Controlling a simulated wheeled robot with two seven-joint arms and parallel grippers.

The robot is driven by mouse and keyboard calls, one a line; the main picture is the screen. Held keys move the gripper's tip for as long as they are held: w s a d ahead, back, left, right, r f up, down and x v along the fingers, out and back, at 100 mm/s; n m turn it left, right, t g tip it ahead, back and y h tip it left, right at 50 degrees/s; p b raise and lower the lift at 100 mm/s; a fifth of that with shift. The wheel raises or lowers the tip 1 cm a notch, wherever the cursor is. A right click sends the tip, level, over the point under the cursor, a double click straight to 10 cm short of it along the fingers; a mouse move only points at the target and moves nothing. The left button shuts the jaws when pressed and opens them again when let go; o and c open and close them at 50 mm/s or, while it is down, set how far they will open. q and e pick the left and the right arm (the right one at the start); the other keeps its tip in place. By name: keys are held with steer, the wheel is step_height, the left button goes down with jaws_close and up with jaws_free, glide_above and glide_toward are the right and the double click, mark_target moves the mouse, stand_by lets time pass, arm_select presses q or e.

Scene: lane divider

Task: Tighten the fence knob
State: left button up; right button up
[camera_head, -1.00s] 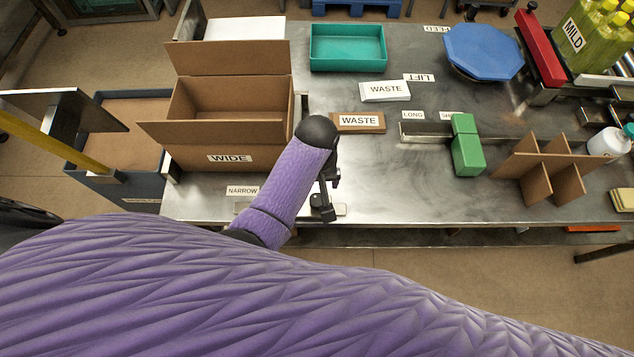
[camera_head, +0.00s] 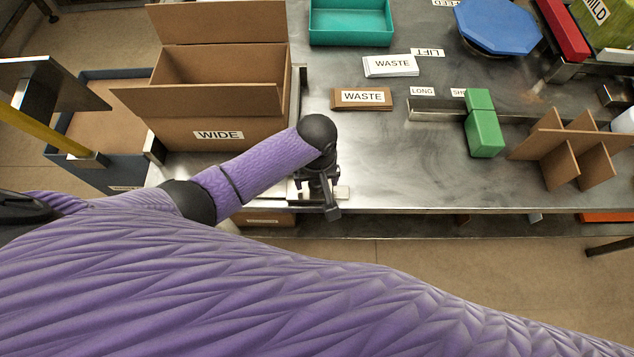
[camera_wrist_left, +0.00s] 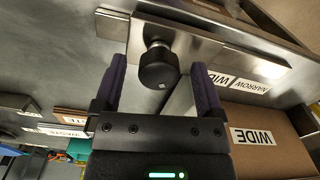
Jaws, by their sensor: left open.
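The fence knob (camera_wrist_left: 158,70) is a dark round knob on a short metal stem, set against a steel plate of the fence (camera_wrist_left: 190,42). My left gripper (camera_wrist_left: 159,78) is open, with one purple finger on each side of the knob in the left wrist view. I cannot tell whether either finger touches it. In the head view, my left gripper (camera_head: 325,200) points down at the table's front edge, right of the cardboard box. The knob is hidden there behind my wrist. My right gripper is not in view.
An open cardboard box (camera_head: 180,132) labelled WIDE stands close left of my left gripper. A brown WASTE stack (camera_head: 350,105), a metal rail (camera_head: 435,113), green blocks (camera_head: 484,130) and a cardboard divider (camera_head: 570,155) lie to the right. The steel table (camera_head: 410,175) is clear between them.

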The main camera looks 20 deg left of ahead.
arm_select(q)
steer(key=shift+f, duration=0.55)
jaws_close()
steer(key=shift+r, duration=0.1)
